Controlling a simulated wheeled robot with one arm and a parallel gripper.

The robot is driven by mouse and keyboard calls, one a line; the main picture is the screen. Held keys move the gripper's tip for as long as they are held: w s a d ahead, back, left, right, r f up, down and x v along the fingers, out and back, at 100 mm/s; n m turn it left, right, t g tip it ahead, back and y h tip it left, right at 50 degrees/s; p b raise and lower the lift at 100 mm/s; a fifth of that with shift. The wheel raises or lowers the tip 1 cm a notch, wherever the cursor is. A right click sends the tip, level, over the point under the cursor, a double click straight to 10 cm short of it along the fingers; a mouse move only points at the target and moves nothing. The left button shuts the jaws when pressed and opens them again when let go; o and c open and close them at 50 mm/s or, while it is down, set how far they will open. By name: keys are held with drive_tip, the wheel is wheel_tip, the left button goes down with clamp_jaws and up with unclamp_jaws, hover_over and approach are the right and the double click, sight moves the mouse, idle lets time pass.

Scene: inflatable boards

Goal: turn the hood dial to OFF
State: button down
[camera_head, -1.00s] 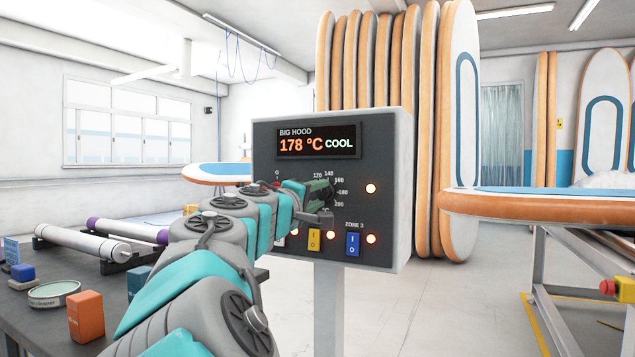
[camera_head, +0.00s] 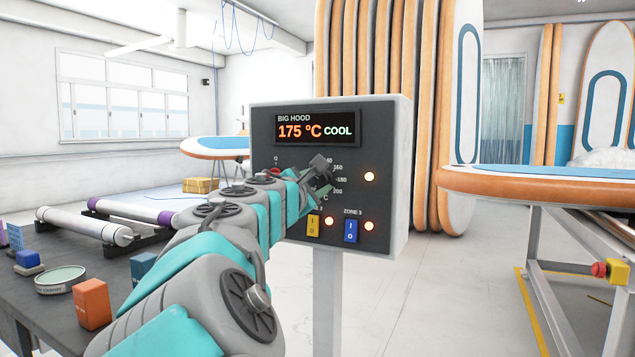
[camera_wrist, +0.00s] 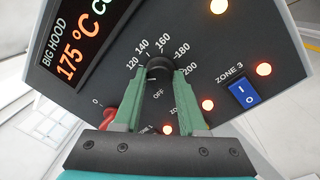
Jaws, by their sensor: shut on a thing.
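The BIG HOOD panel (camera_head: 262,160) stands on a post, and its display (camera_head: 316,130) reads 175 °C COOL. The black hood dial (camera_wrist: 160,68) sits below the display, ringed by numbers from 120 to 200, with OFF printed near its lower side. My gripper (camera_wrist: 161,80) is shut on the dial, its green fingers on either side of it. In the head view my gripper (camera_head: 318,178) is rolled at the panel face and my arm covers the panel's lower left. The dial's pointer cannot be made out.
A blue ZONE 3 switch (camera_head: 351,231) and a yellow switch (camera_head: 314,226) sit below the dial, near lit lamps. A red switch (camera_wrist: 109,117) is close to my left finger. A board on a stand (camera_head: 540,180) is at right.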

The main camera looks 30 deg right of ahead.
drive_tip(key=n, duration=0.4)
drive_tip(key=shift+n, duration=0.4)
drive_tip(key=n, duration=0.3)
drive_tip(key=shift+n+y, duration=0.3)
drive_tip(key=shift+n, duration=0.1)
drive_tip(key=n, duration=0.4)
drive_tip(key=shift+n+g, duration=0.4)
drive_tip(key=shift+n, duration=1.1)
drive_tip(key=shift+c, duration=2.3)
unclamp_jaws()
drive_tip(key=shift+r, duration=0.1)
drive_tip(key=v, duration=0.8)
